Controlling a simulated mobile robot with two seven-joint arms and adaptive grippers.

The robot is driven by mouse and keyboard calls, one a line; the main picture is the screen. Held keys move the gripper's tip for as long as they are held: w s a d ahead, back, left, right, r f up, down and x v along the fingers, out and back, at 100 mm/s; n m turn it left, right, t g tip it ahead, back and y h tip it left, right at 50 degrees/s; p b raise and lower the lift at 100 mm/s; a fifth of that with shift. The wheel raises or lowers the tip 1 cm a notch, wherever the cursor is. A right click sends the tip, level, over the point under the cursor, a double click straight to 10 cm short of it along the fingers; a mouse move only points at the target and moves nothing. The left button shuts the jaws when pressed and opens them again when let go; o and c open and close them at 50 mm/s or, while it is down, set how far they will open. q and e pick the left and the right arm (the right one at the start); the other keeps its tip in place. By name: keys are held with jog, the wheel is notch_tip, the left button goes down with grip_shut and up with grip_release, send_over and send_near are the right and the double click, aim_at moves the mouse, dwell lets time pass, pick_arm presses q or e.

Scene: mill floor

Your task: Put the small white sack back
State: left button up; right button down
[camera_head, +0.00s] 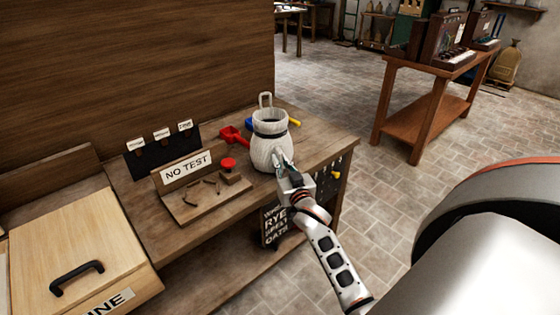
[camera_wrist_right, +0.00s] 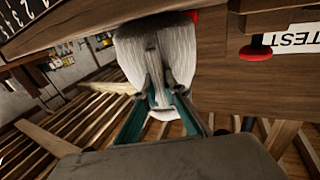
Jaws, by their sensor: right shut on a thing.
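The small white sack (camera_head: 270,149) is pale, with a dark open mouth and a loop at its top, upright over the right part of the wooden bench. I cannot tell whether its base touches the bench top. My right gripper (camera_head: 282,164) is shut on the near side of the sack. In the right wrist view, the sack (camera_wrist_right: 135,55) is ahead of the fingers, and the right gripper (camera_wrist_right: 160,100) pinches a narrow pale part of it. My left gripper is not in view.
The bench (camera_head: 155,228) also holds a NO TEST board (camera_head: 187,166) with a red knob, a red scoop (camera_head: 233,134), and blue and yellow items behind the sack. A lidded wooden bin (camera_head: 75,245) is at left. A separate table (camera_head: 420,71) stands back right; open floor lies between.

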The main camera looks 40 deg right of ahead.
jog(key=shift+r, duration=0.1)
jog(key=c, duration=2)
grip_release()
jog(key=shift+s, duration=0.1)
jog(key=shift+s+a, duration=0.1)
jog(key=shift+s, duration=0.15)
jog(key=v, duration=1.1)
jog(key=s+a+f+n+g+y, duration=0.2)
jog(key=s+a+f, duration=0.4)
jog(key=a+f, duration=0.1)
jog(key=s+a+f+n+g+y, duration=0.2)
jog(key=s+a+f+n+y, duration=0.1)
jog(key=s+a+f, duration=0.3)
jog(key=s+a+f+n+g+y, duration=0.2)
jog(key=s+a+f, duration=0.4)
jog(key=a+f, duration=0.3)
jog(key=shift+s+a+f+n+g+y, duration=0.3)
jog(key=shift+a+f+n+y, duration=0.15)
jog(key=shift+y, duration=0.25)
